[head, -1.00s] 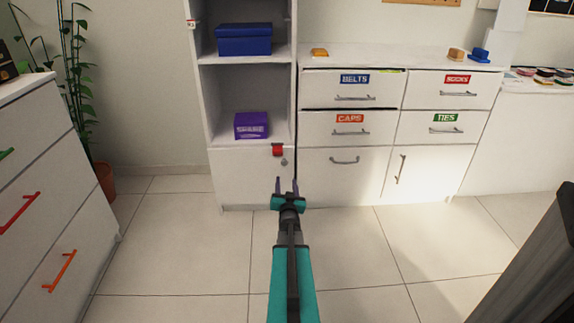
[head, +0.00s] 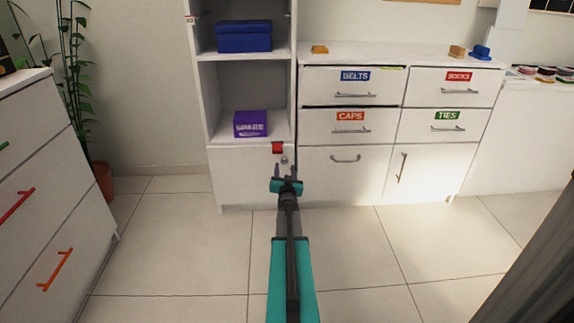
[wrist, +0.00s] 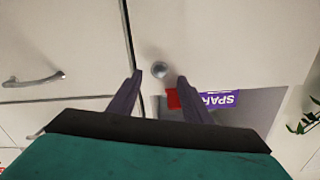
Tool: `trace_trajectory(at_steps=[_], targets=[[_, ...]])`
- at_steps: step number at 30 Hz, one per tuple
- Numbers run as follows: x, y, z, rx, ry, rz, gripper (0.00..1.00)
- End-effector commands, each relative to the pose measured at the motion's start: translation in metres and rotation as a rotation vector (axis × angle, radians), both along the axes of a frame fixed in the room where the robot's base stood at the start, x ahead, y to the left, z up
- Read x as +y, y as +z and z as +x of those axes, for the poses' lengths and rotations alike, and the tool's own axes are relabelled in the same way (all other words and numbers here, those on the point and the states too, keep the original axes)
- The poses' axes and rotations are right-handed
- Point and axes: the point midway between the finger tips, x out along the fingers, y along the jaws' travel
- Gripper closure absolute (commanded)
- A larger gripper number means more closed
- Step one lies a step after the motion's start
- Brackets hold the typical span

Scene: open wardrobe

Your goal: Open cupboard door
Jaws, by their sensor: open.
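A white cupboard door (head: 245,178) closes the bottom of the tall open shelf unit and looks shut. It has a small round metal knob (head: 284,159) near its upper right corner, with a red tag (head: 278,148) close by. My gripper (head: 286,170) is open and empty in front of that corner. In the wrist view, which is upside down, the knob (wrist: 159,71) shows between the two fingertips of my gripper (wrist: 159,78). I cannot tell whether the fingers reach around the knob or stop short of it.
A chest with labelled drawers (head: 350,118) stands directly right, with a vertical-handled door (head: 425,174) at its lower right. A purple box (head: 251,124) and a blue box (head: 244,37) sit on the shelves. Another drawer unit (head: 60,200) is at left. The tiled floor (head: 180,240) between is clear.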

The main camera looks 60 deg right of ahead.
Motion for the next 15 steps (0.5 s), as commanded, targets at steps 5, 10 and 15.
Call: trace_trajectory(at_steps=[5,10,15], targets=[[-0.016,-0.002,0.012,-0.001,0.0,-0.001,0.55],[-0.028,-0.002,0.02,-0.001,0.0,-0.001,0.55],[-0.035,-0.001,0.025,0.001,0.0,-0.001,0.55]])
